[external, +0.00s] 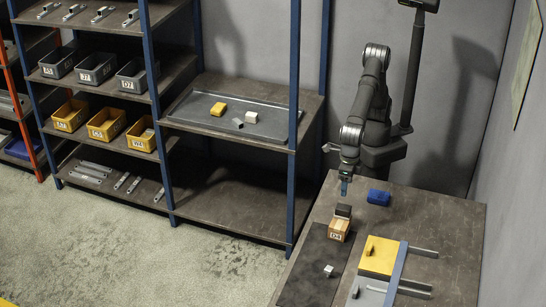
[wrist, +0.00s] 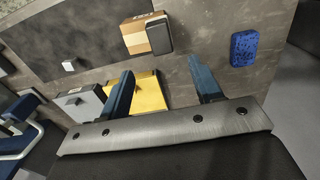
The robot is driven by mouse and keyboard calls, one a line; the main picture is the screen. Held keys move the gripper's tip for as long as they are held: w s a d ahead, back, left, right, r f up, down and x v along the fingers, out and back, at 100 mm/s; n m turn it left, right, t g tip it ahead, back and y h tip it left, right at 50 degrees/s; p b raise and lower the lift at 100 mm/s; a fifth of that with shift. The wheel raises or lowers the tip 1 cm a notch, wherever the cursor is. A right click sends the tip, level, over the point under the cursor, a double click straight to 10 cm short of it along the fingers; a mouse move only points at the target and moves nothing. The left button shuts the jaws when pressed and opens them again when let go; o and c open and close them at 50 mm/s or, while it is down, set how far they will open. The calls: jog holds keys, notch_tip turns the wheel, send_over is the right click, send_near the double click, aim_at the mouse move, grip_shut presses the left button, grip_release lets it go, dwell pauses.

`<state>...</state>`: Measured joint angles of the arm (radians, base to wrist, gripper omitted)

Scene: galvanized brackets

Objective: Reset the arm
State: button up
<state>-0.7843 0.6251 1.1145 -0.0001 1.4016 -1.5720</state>
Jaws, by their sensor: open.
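My gripper (external: 345,188) hangs from my arm above the back left part of the workbench (external: 455,225). In the wrist view its two blue fingers stand well apart, and the gripper (wrist: 165,78) is open. Nothing shows between the fingers as held. A blue block (external: 378,197) lies to the right of the gripper in the external view, apart from it. A small wooden box (external: 338,231) with a label stands nearer the camera, with a dark block (external: 343,211) at its back.
A yellow block (external: 380,262) and a grey block (external: 370,291) stand beside a blue rail (external: 396,272) on the bench. A small pale piece (external: 328,270) sits on the dark mat (external: 310,255). Shelving with bins and a grey tray (external: 190,108) stands left. The bench's right side is clear.

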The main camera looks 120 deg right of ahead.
aim_at(344, 207)
jog(key=shift+f, duration=4.3)
